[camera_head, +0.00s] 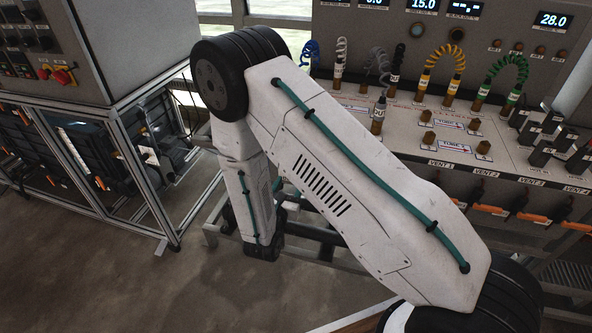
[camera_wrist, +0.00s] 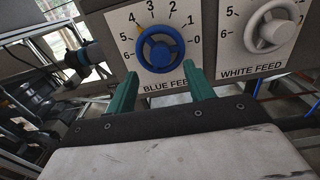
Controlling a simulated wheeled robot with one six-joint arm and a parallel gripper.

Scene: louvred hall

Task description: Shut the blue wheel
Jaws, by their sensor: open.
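The blue wheel (camera_wrist: 161,50) is on a white dial plate marked 0 to 6 and labelled "BLUE FEED", in the upper middle of the wrist view. A small yellow mark shows at its upper left rim, near the 4. My gripper (camera_wrist: 161,77) is open, with two green fingers pointing up toward the wheel's lower edge, one toward each side. Nothing is between the fingers, and I cannot tell whether they touch the wheel. In the head view my arm hangs down in front of the bench; the wheel and fingertips are hidden there.
A white wheel (camera_wrist: 273,30) on a "WHITE FEED" plate stands close to the right. A dark cylindrical fitting (camera_wrist: 85,58) is to the left. In the head view, the bench (camera_head: 470,150) carries coiled hoses and ports; a framed cabinet (camera_head: 130,45) stands left. Floor between is clear.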

